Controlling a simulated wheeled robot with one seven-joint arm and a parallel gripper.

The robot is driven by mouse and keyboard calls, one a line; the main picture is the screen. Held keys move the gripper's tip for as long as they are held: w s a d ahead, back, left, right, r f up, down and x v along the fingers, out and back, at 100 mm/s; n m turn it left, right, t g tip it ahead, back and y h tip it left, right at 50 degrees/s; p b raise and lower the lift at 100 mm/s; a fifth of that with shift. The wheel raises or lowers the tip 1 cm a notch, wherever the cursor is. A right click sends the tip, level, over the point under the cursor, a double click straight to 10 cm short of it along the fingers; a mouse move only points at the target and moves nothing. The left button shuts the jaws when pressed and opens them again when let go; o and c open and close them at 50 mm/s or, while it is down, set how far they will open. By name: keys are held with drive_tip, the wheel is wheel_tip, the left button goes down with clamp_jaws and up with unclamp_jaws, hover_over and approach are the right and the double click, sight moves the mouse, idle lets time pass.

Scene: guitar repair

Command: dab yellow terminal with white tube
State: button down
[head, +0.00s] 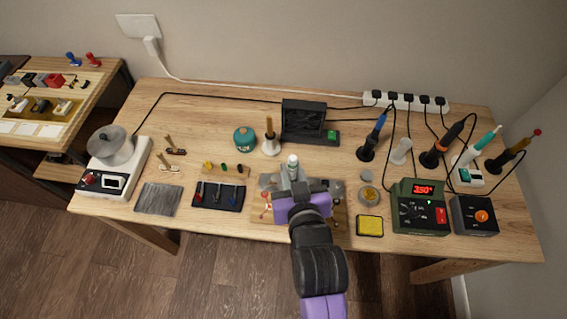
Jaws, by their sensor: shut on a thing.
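My gripper (291,180) is over the front middle of the bench, seen from behind. It is shut on the white tube (292,161), which stands up beyond the purple wrist with a pale cap at its top. My gripper hides the tube's lower part. The yellow terminal (208,165) is small and stands at the left end of a wooden strip (230,173), with green and dark pieces to its right. The tube is to the right of the strip and apart from it.
A yellow sponge (369,225) and soldering station (419,207) are at right. My arm partly hides a wooden board.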

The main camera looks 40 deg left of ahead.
drive_tip(key=shift+d+r+p, duration=0.2)
drive_tip(key=shift+d+r, duration=0.1)
drive_tip(key=shift+d, duration=0.7)
drive_tip(key=shift+d+r+p, duration=0.2)
drive_tip(key=shift+d+r, duration=0.05)
drive_tip(key=shift+d, duration=0.75)
